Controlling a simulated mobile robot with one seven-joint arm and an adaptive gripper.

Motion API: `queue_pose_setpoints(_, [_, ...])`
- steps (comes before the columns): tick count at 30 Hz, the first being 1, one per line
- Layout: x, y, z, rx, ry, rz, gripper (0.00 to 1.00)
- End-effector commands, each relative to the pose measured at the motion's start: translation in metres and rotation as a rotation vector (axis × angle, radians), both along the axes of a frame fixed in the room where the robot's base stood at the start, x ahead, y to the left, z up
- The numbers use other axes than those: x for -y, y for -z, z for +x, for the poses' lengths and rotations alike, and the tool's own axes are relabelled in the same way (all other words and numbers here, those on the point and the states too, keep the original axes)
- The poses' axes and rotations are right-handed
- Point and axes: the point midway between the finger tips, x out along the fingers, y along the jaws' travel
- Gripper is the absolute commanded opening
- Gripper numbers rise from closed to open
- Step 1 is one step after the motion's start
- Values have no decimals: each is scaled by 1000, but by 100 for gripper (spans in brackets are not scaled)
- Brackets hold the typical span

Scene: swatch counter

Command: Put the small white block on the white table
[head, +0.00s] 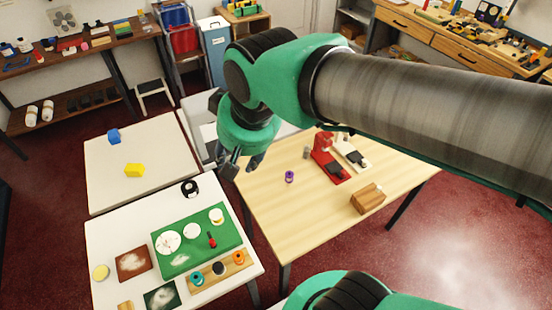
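I cannot make out a small white block in the head view. Two white tables show at the left. My gripper (242,166) points down near the left edge of the wooden table, right of the white tables. Its fingers look apart, with nothing visible between them. My arm hides part of the room behind it.
The wooden table (290,215) holds a purple spool (289,177), a red device (326,155), a white device (349,154) and a wooden block (367,199). A black-and-white round item (190,188) sits at the front white table's back edge. The back white table is mostly clear.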

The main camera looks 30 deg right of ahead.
Motion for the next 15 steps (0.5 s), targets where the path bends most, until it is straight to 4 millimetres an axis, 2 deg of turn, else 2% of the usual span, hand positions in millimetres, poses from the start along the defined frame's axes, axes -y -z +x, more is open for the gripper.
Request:
queue_pose_setpoints(1, [15,-4,-12,20,10,-8,43])
queue_pose_setpoints(3, [31,-5,-27,39,13,-22,43])
queue_pose_setpoints(6, [47,-6,-45,62,16,-42,43])
queue_pose_setpoints(10, [61,-5,-61,81,17,-61,43])
queue_pose_setpoints(15, [66,-4,-68,89,17,-70,43])
